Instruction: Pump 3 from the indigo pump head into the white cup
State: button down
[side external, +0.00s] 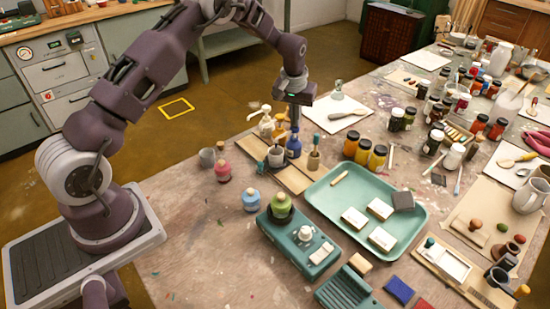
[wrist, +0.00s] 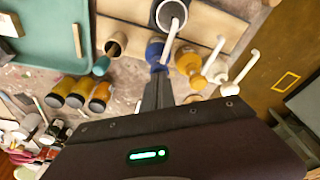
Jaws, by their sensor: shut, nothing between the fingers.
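The indigo pump bottle (side external: 294,148) stands on a wooden board, and it also shows in the wrist view (wrist: 154,50). A pale spout (wrist: 170,40) runs from its head toward the cup and overlaps the cup's mouth. The white cup (side external: 276,157) stands upright beside the bottle; in the wrist view the cup (wrist: 160,22) shows a pale rim and a dark inside. My gripper (side external: 295,127) is shut and empty, pointing down right above the indigo pump head. In the wrist view its fingertips (wrist: 159,72) overlap the head; I cannot tell whether they touch it.
An orange pump bottle (wrist: 188,60) and a cream pump bottle (side external: 266,125) stand close by on the wooden board (side external: 242,149). A brush pot (side external: 314,160) stands to the right. A green tray (side external: 330,212) and yellow jars (side external: 363,152) lie further right.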

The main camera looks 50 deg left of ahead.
jog(key=shift+f, duration=0.6)
jog(key=shift+r, duration=1.4)
jog(key=shift+f, duration=0.1)
